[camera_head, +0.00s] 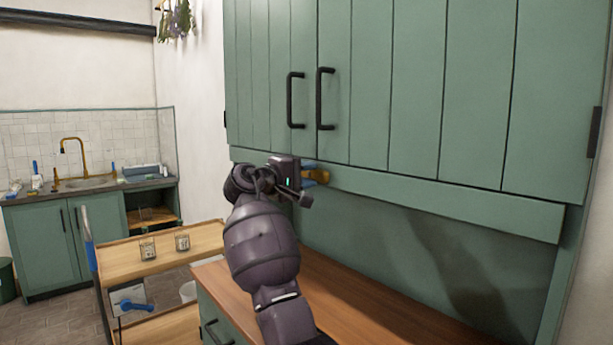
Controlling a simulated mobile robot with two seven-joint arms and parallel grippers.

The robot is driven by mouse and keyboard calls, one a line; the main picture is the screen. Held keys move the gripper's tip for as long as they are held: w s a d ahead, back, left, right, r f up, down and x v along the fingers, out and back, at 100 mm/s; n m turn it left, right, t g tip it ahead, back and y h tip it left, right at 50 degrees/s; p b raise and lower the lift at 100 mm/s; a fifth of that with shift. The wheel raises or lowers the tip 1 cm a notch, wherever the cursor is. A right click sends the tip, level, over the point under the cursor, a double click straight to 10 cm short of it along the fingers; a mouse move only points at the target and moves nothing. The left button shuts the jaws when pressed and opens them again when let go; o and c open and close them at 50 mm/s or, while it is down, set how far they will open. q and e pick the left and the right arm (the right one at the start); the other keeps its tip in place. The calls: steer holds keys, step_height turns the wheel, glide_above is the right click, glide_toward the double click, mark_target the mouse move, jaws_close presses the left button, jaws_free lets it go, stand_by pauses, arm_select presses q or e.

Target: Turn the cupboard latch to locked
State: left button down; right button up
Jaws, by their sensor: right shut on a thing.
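The green cupboard (420,90) fills the right of the view, its two plank doors shut, each with a black handle. A brass-coloured latch (320,173) sits on the rail just below the doors, under the handles. My right gripper (314,176) is at the latch, its blue fingertips shut on it. The gripper body and wrist hide part of the latch, so I cannot tell which way it is turned. My left gripper is not in view.
A wooden counter (350,300) runs below the cupboard. At left stand a wooden trolley (125,262) with two small jars on top and a sink cabinet (40,240) with a brass tap. Tiled floor shows at lower left.

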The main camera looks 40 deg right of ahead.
steer(key=m+b, duration=0.1)
steer(key=m, duration=0.3)
steer(key=shift+f, duration=0.2)
steer(key=m+b, duration=0.1)
steer(key=m, duration=0.1)
steer(key=shift+w+m, duration=0.1)
steer(key=shift+m, duration=0.3)
steer(key=shift+f+m+b, duration=0.1)
steer(key=shift+m+b, duration=0.4)
steer(key=shift+m, duration=0.4)
steer(key=m+b, duration=0.1)
steer(key=m, duration=0.2)
steer(key=shift+m+b, duration=0.85)
steer(key=shift+m, duration=0.65)
steer(key=shift+m+b, duration=0.45)
steer(key=shift+m, duration=0.65)
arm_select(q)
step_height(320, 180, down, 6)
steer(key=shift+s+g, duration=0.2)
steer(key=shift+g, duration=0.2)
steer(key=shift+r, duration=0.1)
arm_select(e)
steer(key=shift+r+m, duration=0.2)
steer(key=shift+m, duration=0.1)
